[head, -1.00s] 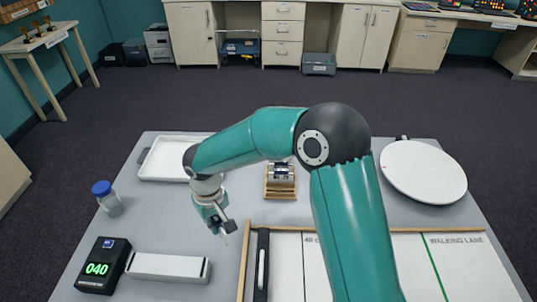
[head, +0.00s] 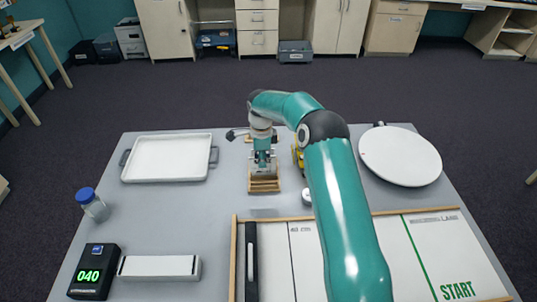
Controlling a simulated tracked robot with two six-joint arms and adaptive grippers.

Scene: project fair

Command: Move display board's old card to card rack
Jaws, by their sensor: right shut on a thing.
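My right gripper (head: 262,162) is at the small wooden stand (head: 264,188) near the middle of the table. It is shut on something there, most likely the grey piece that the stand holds. The fingers hide most of it. I cannot make out an old card or a display board for certain. A long white block (head: 160,267) lies at the front left; I cannot tell whether it is the card rack. My left gripper is not in view.
A white tray (head: 168,157) and a blue-capped jar (head: 93,205) are at the left. A black counter (head: 94,271) reads 040. A wood-edged lane board (head: 408,265) fills the front right. A white round plate (head: 400,155) is at the back right. A yellow thing (head: 298,155) is partly hidden.

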